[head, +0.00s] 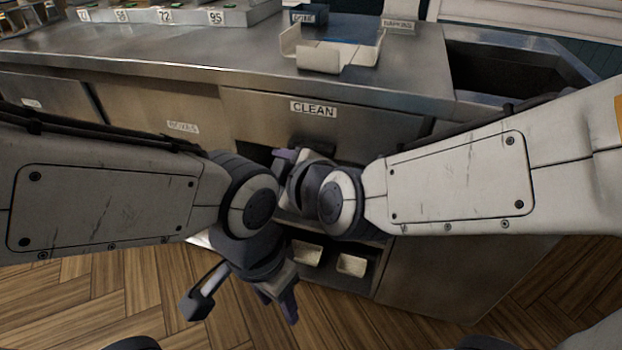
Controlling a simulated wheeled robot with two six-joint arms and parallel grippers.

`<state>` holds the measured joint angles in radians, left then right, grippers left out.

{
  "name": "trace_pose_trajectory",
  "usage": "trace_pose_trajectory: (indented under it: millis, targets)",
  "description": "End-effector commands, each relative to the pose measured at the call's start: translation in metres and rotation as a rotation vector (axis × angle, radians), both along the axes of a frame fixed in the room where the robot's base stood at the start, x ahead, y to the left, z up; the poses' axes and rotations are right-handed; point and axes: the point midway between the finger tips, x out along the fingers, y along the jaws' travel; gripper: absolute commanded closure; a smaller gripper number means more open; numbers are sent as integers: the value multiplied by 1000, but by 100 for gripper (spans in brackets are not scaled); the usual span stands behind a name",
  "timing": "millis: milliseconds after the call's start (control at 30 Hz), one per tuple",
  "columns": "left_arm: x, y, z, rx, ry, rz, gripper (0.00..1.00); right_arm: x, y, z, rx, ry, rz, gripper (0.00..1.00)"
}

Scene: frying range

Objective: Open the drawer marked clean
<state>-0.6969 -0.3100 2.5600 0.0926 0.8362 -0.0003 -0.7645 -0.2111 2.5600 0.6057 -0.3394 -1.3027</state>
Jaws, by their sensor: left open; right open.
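The drawer marked CLEAN (255,110) is a wide steel front under the counter's edge, with a white label (313,109). It looks closed. A dark shape, perhaps its handle (310,142), shows low on the front, partly hidden by my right gripper. My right gripper (287,157) is open, close to the lower part of the drawer front; I cannot tell whether it touches. My wrist hides much of it. My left gripper (243,303) is open and empty, pointing down over the floor in front of the cabinet, well below the drawer.
A drawer marked BOXES (160,115) sits to the left. Below the clean drawer is an open shelf with pale containers (351,265). A white tray (335,57) stands on the counter (220,50). A sunken basin (505,75) is at right. Wooden floor (90,290) lies in front.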

Motion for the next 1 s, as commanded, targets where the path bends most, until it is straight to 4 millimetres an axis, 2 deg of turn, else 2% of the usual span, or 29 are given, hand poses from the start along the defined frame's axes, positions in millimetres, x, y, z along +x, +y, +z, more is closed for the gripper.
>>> trace_pose_trajectory:
  millis: [33,100,300,433,533,667,867,900,1000]
  targets:
    - [0,0,-40,0,0,0,50,7,-1,-30,-30,-81,-4,43]
    - [0,0,-67,0,0,0,50,18,-7,-41,-87,-199,-24,43]
    - [0,0,-133,0,0,0,50,37,-33,-68,-298,-481,-124,43]
    - [0,0,-161,0,0,0,50,42,-51,-78,-428,-590,-194,43]
    - [0,0,-172,0,0,0,50,43,-61,-80,-499,-638,-232,43]
    - [0,0,-175,0,0,0,50,44,-67,-79,-547,-664,-257,43]
    - [0,0,-160,0,0,0,50,65,-67,-74,-561,-665,-265,43]
    - [0,0,-157,0,0,0,50,72,-67,-74,-562,-663,-262,43]
    - [0,0,-138,0,0,0,50,76,-65,-70,-566,-663,-264,43]
